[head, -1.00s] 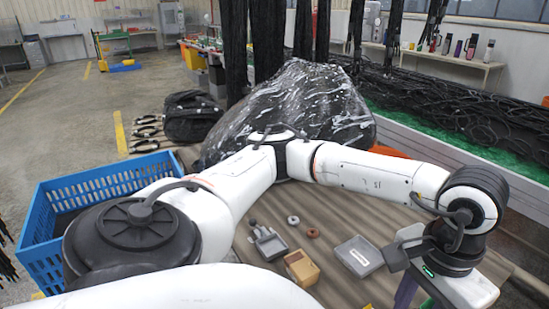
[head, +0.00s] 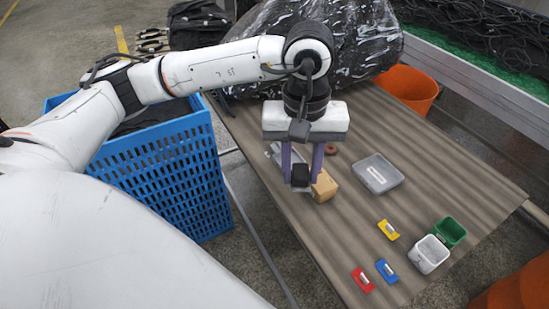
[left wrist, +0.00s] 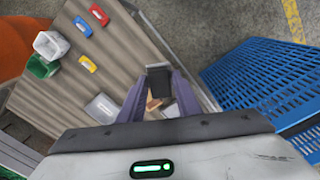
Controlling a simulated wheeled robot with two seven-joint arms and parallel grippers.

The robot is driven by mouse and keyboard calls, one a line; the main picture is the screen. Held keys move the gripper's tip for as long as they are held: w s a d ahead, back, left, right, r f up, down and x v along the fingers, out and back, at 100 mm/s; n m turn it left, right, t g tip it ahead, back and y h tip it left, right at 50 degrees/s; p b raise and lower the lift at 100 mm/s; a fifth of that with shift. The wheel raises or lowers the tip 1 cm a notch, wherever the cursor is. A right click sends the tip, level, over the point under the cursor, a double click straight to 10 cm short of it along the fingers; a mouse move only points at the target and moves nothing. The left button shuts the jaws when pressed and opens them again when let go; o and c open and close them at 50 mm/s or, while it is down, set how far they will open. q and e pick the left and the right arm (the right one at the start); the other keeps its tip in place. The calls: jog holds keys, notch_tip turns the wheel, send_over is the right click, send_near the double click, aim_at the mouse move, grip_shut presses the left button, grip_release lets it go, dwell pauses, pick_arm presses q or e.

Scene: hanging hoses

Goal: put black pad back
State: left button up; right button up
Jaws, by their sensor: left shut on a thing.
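My left gripper (head: 302,181) points down over the table with its purple fingers shut on a small black pad (head: 300,173). The pad also shows between the fingers in the left wrist view (left wrist: 159,92). A tan wooden block (head: 324,186) lies close beside and behind the pad in the picture. A grey tray (head: 288,154) lies partly hidden behind the fingers. I cannot tell how high the pad is above the table. My right gripper is out of view.
A grey open tray (head: 377,174) sits right of the gripper. Yellow (head: 388,230), blue (head: 386,271) and red (head: 363,280) pieces lie near green (head: 450,232) and white (head: 429,254) bins. A blue crate (head: 165,180) stands left; an orange bucket (head: 408,88) stands behind.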

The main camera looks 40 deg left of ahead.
pick_arm(q)
jog(key=w+a+f+n+b, duration=0.2)
jog(key=w+a+f+n, duration=0.15)
jog(key=n, duration=0.35)
jog(key=n+b, duration=0.2)
jog(key=n, duration=1.1)
send_over(285, 192)
notch_tip(285, 192, down, 5)
notch_tip(285, 192, down, 5)
jog(key=shift+d+f, duration=0.1)
notch_tip(285, 192, down, 4)
jog(key=shift+p, duration=0.3)
jog(key=shift+f, duration=0.2)
jog(key=o, duration=0.9)
jog(key=shift+r, duration=0.1)
